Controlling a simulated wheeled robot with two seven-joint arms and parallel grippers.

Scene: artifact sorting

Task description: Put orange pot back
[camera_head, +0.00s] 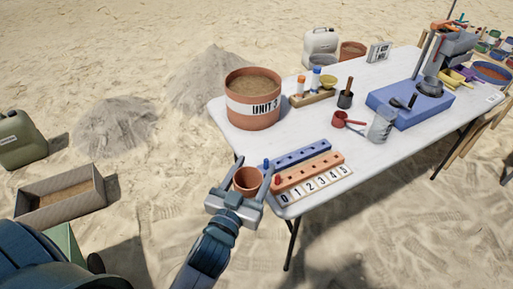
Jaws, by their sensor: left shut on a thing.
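The small orange pot (247,181) is between the fingers of my left gripper (252,172), which is shut on it. In the picture the pot overlaps the near left edge of the white table (335,155); I cannot tell its height above the table. The pot is upright or nearly so, with its open mouth showing and its lower part hidden by the gripper. My right gripper is not in view.
Beside the pot are a blue peg rail (302,153), an orange peg rail (309,172) and a number strip (316,186). A large sand-filled "UNIT 3" pot (253,101) stands behind. A sand box (62,197) lies on the ground at left.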

